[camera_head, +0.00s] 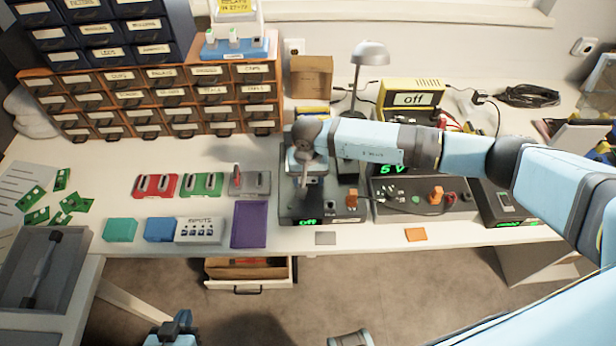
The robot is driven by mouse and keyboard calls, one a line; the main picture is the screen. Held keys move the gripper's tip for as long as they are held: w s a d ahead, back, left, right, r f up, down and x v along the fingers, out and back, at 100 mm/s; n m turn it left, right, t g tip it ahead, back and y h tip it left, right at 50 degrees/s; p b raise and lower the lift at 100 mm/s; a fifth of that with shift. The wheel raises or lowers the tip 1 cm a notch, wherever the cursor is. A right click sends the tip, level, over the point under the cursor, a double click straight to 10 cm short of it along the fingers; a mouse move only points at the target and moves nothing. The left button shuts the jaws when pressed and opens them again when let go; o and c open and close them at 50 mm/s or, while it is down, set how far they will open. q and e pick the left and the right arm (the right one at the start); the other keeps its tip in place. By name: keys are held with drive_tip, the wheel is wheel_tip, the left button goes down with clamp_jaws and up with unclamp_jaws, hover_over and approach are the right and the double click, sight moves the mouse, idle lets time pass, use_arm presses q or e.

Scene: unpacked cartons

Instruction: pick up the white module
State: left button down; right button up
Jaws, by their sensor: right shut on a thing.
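A white module labelled INPUTS (200,231) lies on the bench beside a blue module (160,229). Small white modules (234,39) also stand on a blue holder on top of the drawers; I cannot tell which is meant. My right gripper (304,178) reaches in from the right and is over the dark device marked off (296,212). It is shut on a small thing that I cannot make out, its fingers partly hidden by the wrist. My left gripper (176,324) is low at the bottom edge, below the bench, and its fingers are unclear.
A teal module (120,230), red (156,186), green (202,185) and grey (250,182) units and a purple tray (249,224) lie nearby. A lamp (369,54) and a 5 V supply (420,195) stand right. An open drawer (248,284) juts out below.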

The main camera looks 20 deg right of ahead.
wheel_tip(320, 180, up, 20)
drive_tip(key=b, duration=0.1)
drive_tip(key=shift+b, duration=0.35)
